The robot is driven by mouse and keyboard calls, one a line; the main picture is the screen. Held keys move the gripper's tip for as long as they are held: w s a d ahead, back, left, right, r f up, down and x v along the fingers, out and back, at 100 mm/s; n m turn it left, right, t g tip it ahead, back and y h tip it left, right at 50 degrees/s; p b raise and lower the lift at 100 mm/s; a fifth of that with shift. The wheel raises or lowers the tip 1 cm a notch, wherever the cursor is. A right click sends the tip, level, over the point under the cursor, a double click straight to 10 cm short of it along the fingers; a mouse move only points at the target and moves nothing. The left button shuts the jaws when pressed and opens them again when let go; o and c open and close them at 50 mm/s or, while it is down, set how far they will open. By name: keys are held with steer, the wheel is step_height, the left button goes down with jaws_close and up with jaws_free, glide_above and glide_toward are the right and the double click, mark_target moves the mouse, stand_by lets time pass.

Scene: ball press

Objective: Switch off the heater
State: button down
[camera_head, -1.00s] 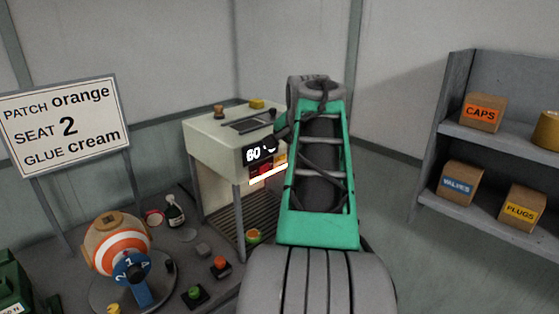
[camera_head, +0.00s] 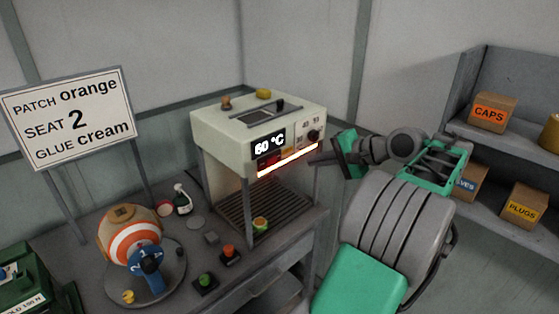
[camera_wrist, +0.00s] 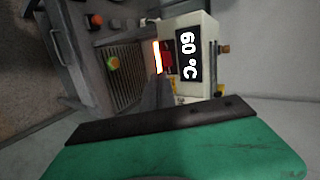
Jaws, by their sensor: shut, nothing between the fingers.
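The heater (camera_head: 225,130) is a cream box on legs at the back of the bench, with a black display reading 60 °C (camera_head: 268,144) and a glowing strip (camera_head: 288,161) under its front. A dark round knob (camera_head: 314,135) sits at the right of its front panel. In the wrist view the heater (camera_wrist: 203,30) appears turned sideways, with its display and glowing strip visible; the knob is not visible there. My gripper (camera_head: 322,155) is shut and empty, just right of the heater's front near the knob. I cannot tell whether it touches.
A ball with orange and white rings (camera_head: 130,240) sits on a round stand at the left. Green (camera_head: 206,283) and orange (camera_head: 229,252) buttons stand on the bench. A sign (camera_head: 72,118) stands behind. Shelves with boxes (camera_head: 493,112) are at the right.

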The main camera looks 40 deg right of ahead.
steer(key=shift+f, duration=0.1)
steer(key=b, duration=0.1)
glide_toward(271, 162)
steer(key=x, duration=0.6)
steer(key=shift+w+a, duration=0.15)
